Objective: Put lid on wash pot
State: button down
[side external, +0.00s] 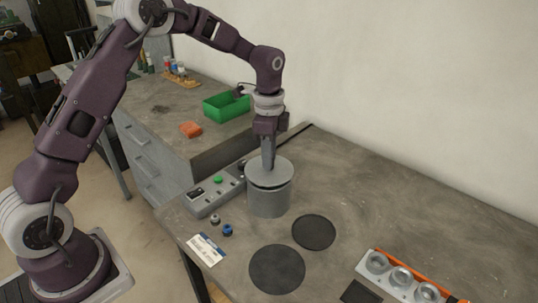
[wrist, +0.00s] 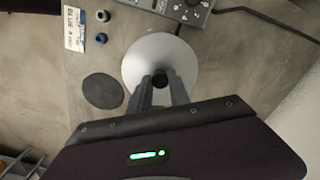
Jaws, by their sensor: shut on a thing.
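The wash pot (side external: 268,204) is a grey cylinder standing upright on the bench. The lid (side external: 285,172) is a flat grey disc over the pot's mouth. A dark gap shows between the lid and the rim at the front, so I cannot tell whether it is fully seated. My gripper (side external: 268,168) points down and is shut on the lid's dark knob (wrist: 160,78). In the wrist view my gripper (wrist: 160,88) has a finger on each side of the knob, and the lid (wrist: 145,56) hides the pot below.
A grey control box (side external: 215,189) with a green button stands close left of the pot. Two dark round mats (side external: 314,232) (side external: 277,270) lie in front. Small knobs (side external: 227,230), a label card (side external: 206,250) and an orange rack with metal cups (side external: 400,277) are nearby. A wall runs behind.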

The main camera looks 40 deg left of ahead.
jog(key=shift+f, duration=0.15)
jog(key=shift+f, duration=0.65)
jog(key=c, duration=1)
grip_release()
jog(key=shift+r, duration=0.1)
jog(key=shift+r, duration=0.65)
